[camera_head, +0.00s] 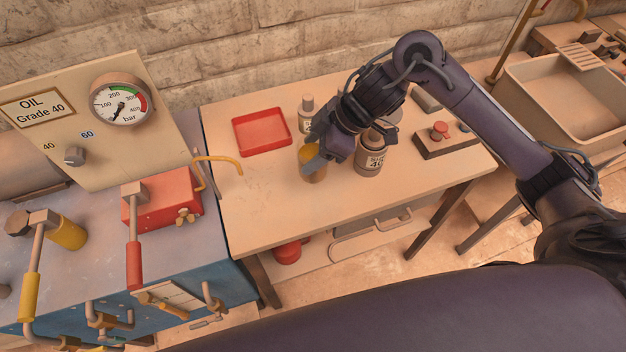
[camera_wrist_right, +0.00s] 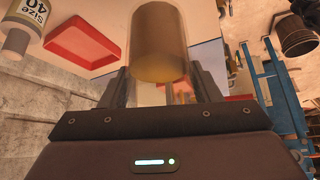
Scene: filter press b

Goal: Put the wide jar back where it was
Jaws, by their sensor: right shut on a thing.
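The wide jar (camera_head: 314,168) is clear with amber-brown contents, and it is above or on the wooden table, right of the red tray. My right gripper (camera_head: 316,160) is shut on it; the arm comes in from the right. In the right wrist view the jar (camera_wrist_right: 160,45) sits between the two dark fingers. Whether its base touches the tabletop is hard to tell. My left gripper is not in view.
A red tray (camera_head: 262,132) lies on the table (camera_head: 262,208). A small bottle (camera_head: 306,112) stands behind the jar, and a labelled bottle (camera_head: 370,156) stands to its right. A block with a red knob (camera_head: 440,131) is farther right. The table's front left is clear.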

